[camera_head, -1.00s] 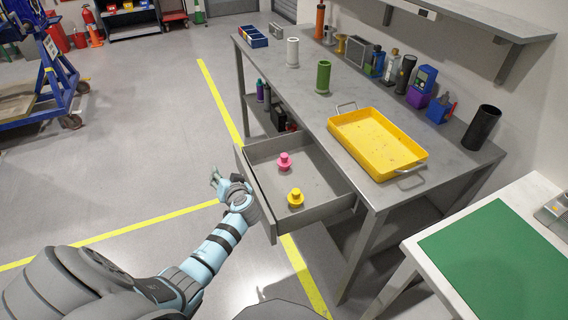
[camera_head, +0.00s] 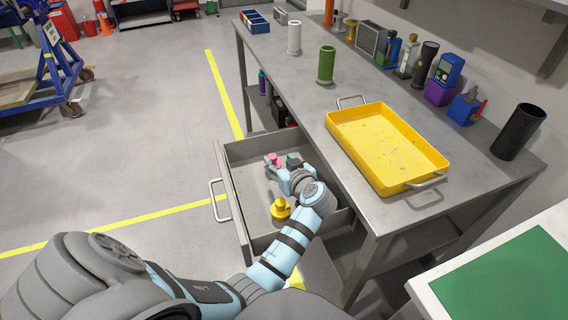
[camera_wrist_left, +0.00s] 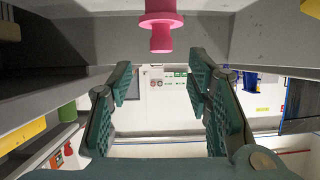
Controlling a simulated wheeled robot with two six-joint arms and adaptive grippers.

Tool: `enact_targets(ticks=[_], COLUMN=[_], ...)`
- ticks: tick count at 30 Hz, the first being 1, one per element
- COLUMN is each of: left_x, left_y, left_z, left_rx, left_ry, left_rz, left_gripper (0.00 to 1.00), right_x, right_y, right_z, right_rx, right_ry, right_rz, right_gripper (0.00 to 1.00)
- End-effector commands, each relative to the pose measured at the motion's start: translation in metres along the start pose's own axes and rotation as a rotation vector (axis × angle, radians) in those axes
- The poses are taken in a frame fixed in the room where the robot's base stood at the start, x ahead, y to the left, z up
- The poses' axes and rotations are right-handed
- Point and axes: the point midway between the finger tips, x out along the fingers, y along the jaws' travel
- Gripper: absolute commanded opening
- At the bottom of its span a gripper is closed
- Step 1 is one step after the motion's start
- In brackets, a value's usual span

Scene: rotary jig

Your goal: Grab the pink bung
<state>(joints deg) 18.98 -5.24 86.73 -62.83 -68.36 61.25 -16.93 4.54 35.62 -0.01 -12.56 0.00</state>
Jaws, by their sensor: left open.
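The pink bung (camera_head: 272,159) stands in the open grey drawer (camera_head: 231,190), partly covered by my left gripper in the head view. My left gripper (camera_head: 284,162) is at the drawer, right beside the bung. In the left wrist view the pink bung (camera_wrist_left: 161,25) shows at the top centre, and the open left gripper (camera_wrist_left: 162,82) has its green-padded fingers spread with nothing between them. The bung lies above the finger gap in that picture, apart from the pads. My right gripper is not in view.
A yellow bung (camera_head: 281,210) stands in the drawer close to my left forearm. The drawer walls surround both bungs. The bench top above holds a yellow tray (camera_head: 388,147) and a green cylinder (camera_head: 326,65). The floor left of the drawer is clear.

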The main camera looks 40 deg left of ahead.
Motion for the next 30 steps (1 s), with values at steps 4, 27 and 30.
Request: enact_targets(ticks=[4,27,30], left_x=[0.016,0.074,0.074], left_y=[0.001,-0.003,-0.003], left_z=[0.005,0.006,0.006], left_rx=[-0.003,-0.004,-0.004], left_ry=[-0.002,-0.005,-0.005], left_rz=[0.001,0.002,0.002], left_gripper=[0.46,0.12,0.0], right_x=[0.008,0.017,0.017], right_y=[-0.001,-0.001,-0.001], right_z=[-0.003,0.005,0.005], right_rx=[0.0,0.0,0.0], right_ry=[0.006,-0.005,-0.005], right_rz=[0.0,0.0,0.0], right_gripper=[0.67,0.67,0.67])
